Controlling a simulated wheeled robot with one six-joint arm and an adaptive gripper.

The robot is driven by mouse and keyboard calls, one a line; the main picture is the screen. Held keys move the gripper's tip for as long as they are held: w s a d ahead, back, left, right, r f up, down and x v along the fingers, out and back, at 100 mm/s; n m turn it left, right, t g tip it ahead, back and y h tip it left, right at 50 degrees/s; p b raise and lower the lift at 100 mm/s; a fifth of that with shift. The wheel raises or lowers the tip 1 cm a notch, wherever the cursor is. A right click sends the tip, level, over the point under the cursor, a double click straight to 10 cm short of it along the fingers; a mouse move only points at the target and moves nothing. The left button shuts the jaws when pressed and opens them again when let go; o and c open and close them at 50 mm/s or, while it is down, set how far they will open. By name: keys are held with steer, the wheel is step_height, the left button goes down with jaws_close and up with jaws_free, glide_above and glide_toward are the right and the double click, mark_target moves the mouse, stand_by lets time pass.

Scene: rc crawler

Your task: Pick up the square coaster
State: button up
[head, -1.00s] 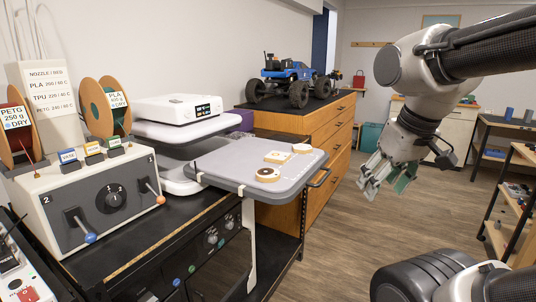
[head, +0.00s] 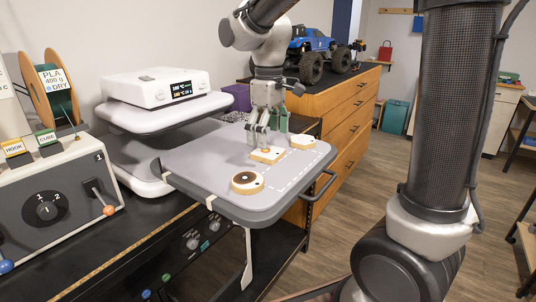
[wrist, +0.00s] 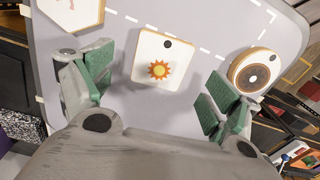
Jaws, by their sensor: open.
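The square coaster (head: 267,157) lies flat on the grey tray-like plate (head: 210,150). Exact height above the plate cannot be told.
A round coaster (head: 248,182) with a dark centre lies nearer the plate's front. A third coaster (head: 303,142) with angled edges (wrist: 72,10) lies on the other side. A white printer-like machine (head: 155,88) stands at left. A blue crawler (head: 312,52) sits on the wooden cabinet behind.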

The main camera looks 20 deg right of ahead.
mark_target(268, 151)
step_height(268, 151, down, 4)
steer(key=shift+r, duration=0.2)
steer(key=shift+c, duration=0.3)
steer(key=c, duration=1)
steer(key=shift+c, duration=0.2)
